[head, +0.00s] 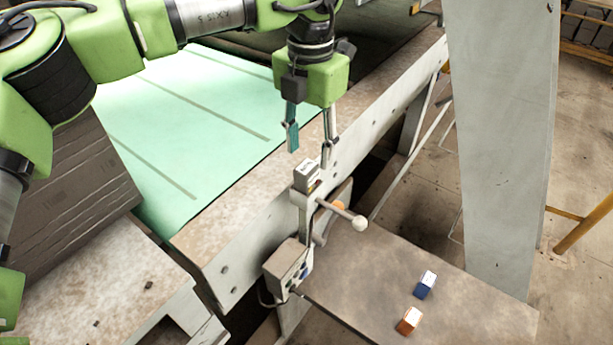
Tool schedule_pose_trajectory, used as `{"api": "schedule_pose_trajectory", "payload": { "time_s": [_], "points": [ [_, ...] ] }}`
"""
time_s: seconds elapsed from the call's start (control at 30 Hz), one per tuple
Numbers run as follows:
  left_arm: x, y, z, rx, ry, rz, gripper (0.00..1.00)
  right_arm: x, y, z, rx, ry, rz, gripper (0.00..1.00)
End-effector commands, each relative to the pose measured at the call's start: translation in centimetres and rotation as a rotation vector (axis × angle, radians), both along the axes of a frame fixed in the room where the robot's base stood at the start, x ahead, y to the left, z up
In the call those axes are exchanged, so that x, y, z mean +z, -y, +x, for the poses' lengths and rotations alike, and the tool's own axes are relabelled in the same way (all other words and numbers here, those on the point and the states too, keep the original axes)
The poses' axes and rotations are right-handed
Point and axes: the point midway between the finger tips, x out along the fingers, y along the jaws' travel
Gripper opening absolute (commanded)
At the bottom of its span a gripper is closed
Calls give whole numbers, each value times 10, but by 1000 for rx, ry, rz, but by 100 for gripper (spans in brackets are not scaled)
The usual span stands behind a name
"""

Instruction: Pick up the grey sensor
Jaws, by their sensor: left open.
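A small grey box (305,177), which looks like the grey sensor, sits on top of a light post at the conveyor's side rail. It has a dark label on its upper face. My left gripper (310,150) points down just above and behind it, with its two fingers apart and nothing between them. The fingertips look close to the box; I cannot tell whether they touch it. My right gripper is not in view.
A conveyor with a pale green belt (190,125) and a rusty side rail (370,115) runs diagonally. A rod with a white knob (359,223) sticks out below the box. A switch box (287,266) hangs lower. A side table (460,305) holds a blue block (425,285) and an orange block (409,321). A grey pillar (500,150) stands right.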

Motion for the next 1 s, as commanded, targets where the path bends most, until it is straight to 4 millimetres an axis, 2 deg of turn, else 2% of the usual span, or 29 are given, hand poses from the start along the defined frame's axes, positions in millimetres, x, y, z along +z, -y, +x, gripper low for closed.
{"api": "schedule_pose_trajectory", "payload": {
  "time_s": [0.1,0.23,0.4,0.67,0.77,0.83,0.87,1.0],
  "points": [
    [-7,-2,-1,0,-3,1,43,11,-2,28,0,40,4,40],
    [-23,-6,-2,0,-4,1,43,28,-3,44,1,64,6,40],
    [-46,-6,-1,2,-1,0,43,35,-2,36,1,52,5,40],
    [-53,-5,-1,2,1,-2,43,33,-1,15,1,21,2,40],
    [-52,-5,-1,2,1,-2,22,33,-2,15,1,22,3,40],
    [-52,-5,-1,2,1,-2,4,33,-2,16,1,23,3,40],
    [-52,-5,-1,2,1,-2,0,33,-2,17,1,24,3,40],
    [-52,-5,-1,2,1,-2,0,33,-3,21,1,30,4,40]
  ]
}}
